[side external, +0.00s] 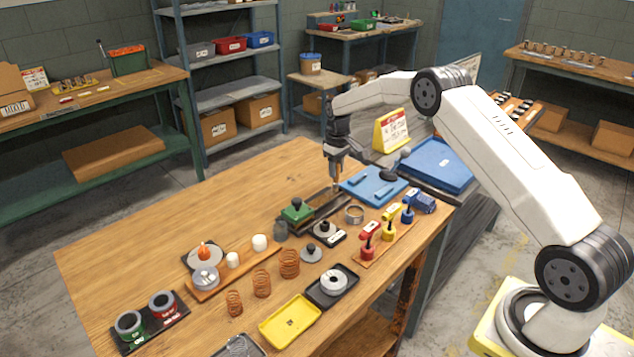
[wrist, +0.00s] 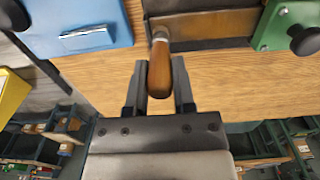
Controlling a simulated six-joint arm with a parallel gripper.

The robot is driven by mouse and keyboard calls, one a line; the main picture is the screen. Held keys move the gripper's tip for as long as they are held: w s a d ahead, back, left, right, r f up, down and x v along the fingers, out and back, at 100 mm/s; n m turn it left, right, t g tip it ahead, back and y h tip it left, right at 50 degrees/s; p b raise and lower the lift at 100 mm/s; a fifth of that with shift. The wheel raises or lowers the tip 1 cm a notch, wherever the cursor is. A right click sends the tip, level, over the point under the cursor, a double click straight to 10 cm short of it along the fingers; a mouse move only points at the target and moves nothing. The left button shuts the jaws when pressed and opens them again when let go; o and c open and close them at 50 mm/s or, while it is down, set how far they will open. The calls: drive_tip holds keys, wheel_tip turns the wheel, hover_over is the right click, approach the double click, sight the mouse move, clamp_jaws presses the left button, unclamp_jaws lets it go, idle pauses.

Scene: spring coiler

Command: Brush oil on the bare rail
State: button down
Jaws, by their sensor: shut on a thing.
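My gripper (side external: 336,152) points down over the far end of the dark rail (side external: 325,207). It is shut on the wooden handle of a brush (wrist: 160,70), which stands between the fingers in the wrist view. The brush's lower end is at or just above the rail; I cannot tell whether it touches. In the wrist view the rail (wrist: 215,22) shows dark edges and a brownish middle strip. A green block with a black knob (side external: 297,211) sits on the rail's near part, and it also shows in the wrist view (wrist: 272,28). The bristles are hidden.
A blue mat (side external: 362,193) lies just right of the rail. Red, yellow and blue levers (side external: 389,230) stand on a wooden strip. Copper springs (side external: 262,283), a yellow tray (side external: 290,320) and small cups occupy the table's front. The table's left side (side external: 190,215) is mostly clear.

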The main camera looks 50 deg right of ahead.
drive_tip(key=shift+r, duration=0.1)
idle(0.3)
drive_tip(key=shift+r, duration=3.45)
drive_tip(key=a, duration=1)
drive_tip(key=shift+a+f, duration=0.25)
drive_tip(key=shift+f, duration=0.15)
drive_tip(key=shift+f, duration=0.15)
drive_tip(key=shift+f, duration=2.5)
drive_tip(key=shift+f, duration=0.5)
drive_tip(key=shift+d, duration=0.15)
